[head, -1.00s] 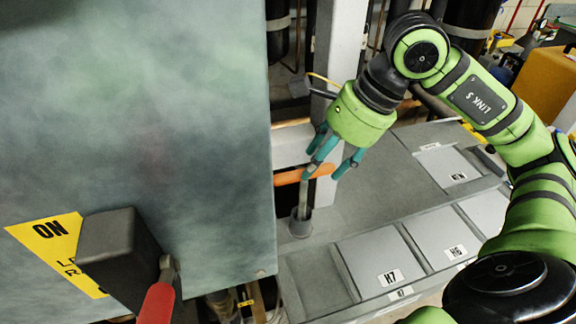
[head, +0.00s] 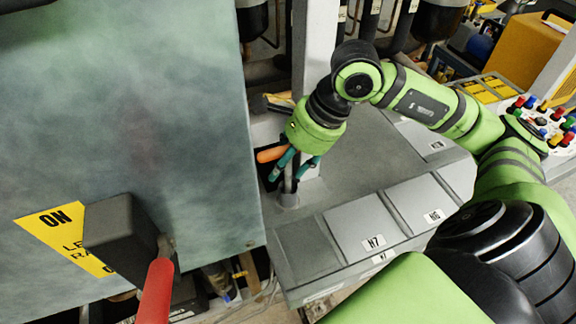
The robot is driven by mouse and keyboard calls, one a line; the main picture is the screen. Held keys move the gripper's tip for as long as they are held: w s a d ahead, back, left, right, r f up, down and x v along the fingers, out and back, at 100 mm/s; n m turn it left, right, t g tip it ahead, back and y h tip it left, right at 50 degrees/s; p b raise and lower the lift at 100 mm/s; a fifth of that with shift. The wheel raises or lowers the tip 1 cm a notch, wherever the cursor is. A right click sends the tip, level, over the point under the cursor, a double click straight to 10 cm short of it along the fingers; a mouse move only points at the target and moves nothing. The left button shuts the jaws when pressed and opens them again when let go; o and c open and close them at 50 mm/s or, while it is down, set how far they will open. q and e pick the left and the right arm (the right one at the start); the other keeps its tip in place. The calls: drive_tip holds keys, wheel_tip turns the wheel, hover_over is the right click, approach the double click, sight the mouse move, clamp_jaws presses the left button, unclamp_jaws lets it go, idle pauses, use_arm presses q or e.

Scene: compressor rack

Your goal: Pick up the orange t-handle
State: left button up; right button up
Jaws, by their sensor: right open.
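The orange t-handle (head: 269,154) stands upright, its shaft going down into a grey round holder (head: 286,199) on the grey bench. The left end of its orange crossbar shows; the rest is hidden behind my right gripper. My right gripper (head: 288,176) is open and points down over the t-handle. Its teal fingers are on both sides of the shaft, just below the crossbar. I cannot tell whether they touch it. My left gripper is not in view.
A large grey-green panel (head: 130,110) fills the left, with a black switch box (head: 122,238) and red lever (head: 156,292) on it. A grey post (head: 312,55) stands behind my right gripper.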

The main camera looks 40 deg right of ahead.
drive_tip(key=c, duration=0.7)
drive_tip(key=shift+r, duration=0.15)
clamp_jaws()
drive_tip(key=shift+w, duration=0.1)
drive_tip(key=shift+r, duration=0.1)
